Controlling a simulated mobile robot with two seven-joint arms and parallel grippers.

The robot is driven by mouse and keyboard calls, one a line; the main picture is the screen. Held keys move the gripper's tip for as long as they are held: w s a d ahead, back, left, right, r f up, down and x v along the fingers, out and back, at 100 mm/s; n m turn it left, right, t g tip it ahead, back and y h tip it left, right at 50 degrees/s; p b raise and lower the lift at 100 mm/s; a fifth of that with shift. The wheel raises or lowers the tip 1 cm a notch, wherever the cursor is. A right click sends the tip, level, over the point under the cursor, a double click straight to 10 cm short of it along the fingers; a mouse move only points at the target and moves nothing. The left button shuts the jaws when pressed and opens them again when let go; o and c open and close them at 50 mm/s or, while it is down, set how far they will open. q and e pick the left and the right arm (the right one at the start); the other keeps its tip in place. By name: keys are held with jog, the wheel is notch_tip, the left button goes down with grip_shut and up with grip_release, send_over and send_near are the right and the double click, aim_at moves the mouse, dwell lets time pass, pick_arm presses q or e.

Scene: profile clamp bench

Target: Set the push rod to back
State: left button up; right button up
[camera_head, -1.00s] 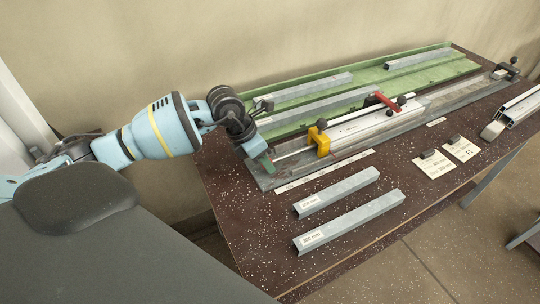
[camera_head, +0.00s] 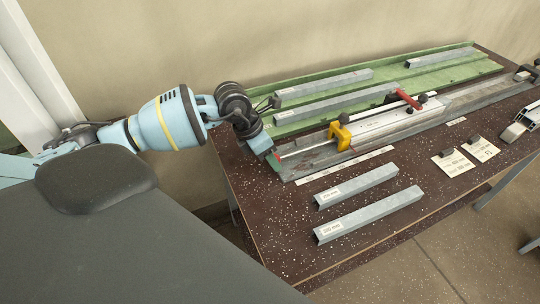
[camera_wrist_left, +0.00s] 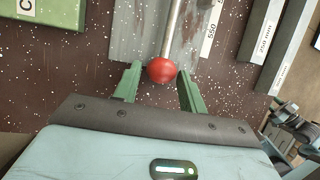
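The push rod (camera_head: 294,154) is a thin silver bar at the near left end of the clamp bench, running toward the yellow bracket (camera_head: 340,134). In the left wrist view the rod (camera_wrist_left: 173,30) ends in a red ball knob (camera_wrist_left: 161,70). My left gripper (camera_wrist_left: 158,72) is open, with its green fingertips on either side of the knob and a small gap to each. In the head view the left gripper (camera_head: 273,160) is at the bench's left end and mostly hides the knob.
A red-handled clamp (camera_head: 408,98) sits farther along the bench. A green tray (camera_head: 440,67) with several metal profiles lies behind. Two cut profiles (camera_head: 368,215) lie in front on the speckled table (camera_head: 290,235). Paper cards (camera_head: 453,162) lie to the right.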

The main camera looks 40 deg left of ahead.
pick_arm(q)
jog(key=p+v, duration=0.3)
jog(key=v, duration=0.5)
jog(key=shift+p, duration=0.3)
pick_arm(e)
jog(key=shift+t, duration=0.4)
jog(key=w+r, duration=0.1)
jog(key=r, duration=0.2)
jog(key=w+r, duration=0.1)
jog(key=shift+w+d+r, duration=0.25)
jog(key=shift+w+d, duration=0.05)
pick_arm(q)
jog(key=shift+f, duration=0.1)
jog(key=shift+s+d, duration=0.1)
jog(key=shift+d, duration=0.05)
